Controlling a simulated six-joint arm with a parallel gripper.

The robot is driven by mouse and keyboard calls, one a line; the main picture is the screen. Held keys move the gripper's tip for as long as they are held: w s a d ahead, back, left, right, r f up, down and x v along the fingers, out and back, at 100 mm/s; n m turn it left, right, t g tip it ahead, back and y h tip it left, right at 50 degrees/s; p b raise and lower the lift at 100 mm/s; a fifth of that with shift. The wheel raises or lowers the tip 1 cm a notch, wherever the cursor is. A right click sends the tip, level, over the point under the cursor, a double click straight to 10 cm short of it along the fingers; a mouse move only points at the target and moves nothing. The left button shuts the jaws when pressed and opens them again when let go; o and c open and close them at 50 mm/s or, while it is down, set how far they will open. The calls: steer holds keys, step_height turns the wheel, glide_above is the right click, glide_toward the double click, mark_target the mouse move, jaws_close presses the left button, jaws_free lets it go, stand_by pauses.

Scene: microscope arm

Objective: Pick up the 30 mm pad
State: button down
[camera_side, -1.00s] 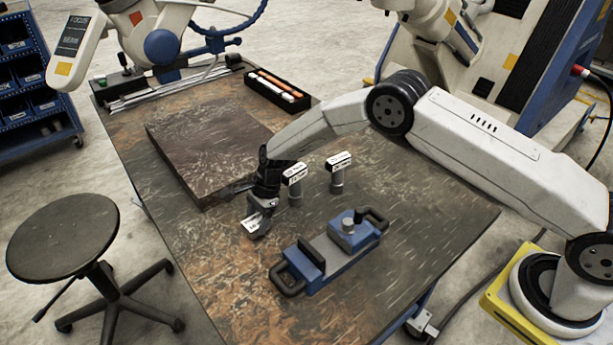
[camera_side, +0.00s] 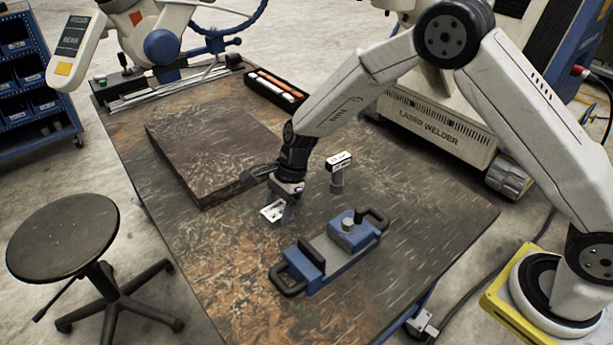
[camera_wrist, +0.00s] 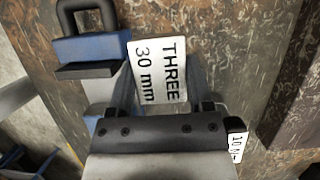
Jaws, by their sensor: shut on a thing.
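The 30 mm pad (camera_wrist: 158,72) shows in the wrist view with a white label reading THREE 30 mm. My gripper (camera_wrist: 160,108) is shut on it, with the label just beyond the fingertips. In the side view the pad's white label (camera_side: 273,210) is at the lower left of my gripper (camera_side: 282,204), above the table. The exact gap to the table is hard to tell. Another pad with a white label (camera_side: 339,161) stands upright on a grey post to the right. A label starting with 10 shows at the right of the wrist view (camera_wrist: 237,146), partly hidden.
A blue fixture with black handles (camera_side: 330,252) lies in front of my gripper on the table. A raised dark plate (camera_side: 205,150) is behind left. A black tray (camera_side: 277,90) sits at the back. The front left of the table is clear.

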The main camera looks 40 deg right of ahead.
steer(key=s+d+r, duration=0.1)
steer(key=s+r, duration=0.2)
steer(key=s, duration=0.3)
steer(key=shift+d, duration=0.4)
steer(key=shift+s, duration=0.1)
steer(key=shift+d, duration=0.1)
stand_by(0.4)
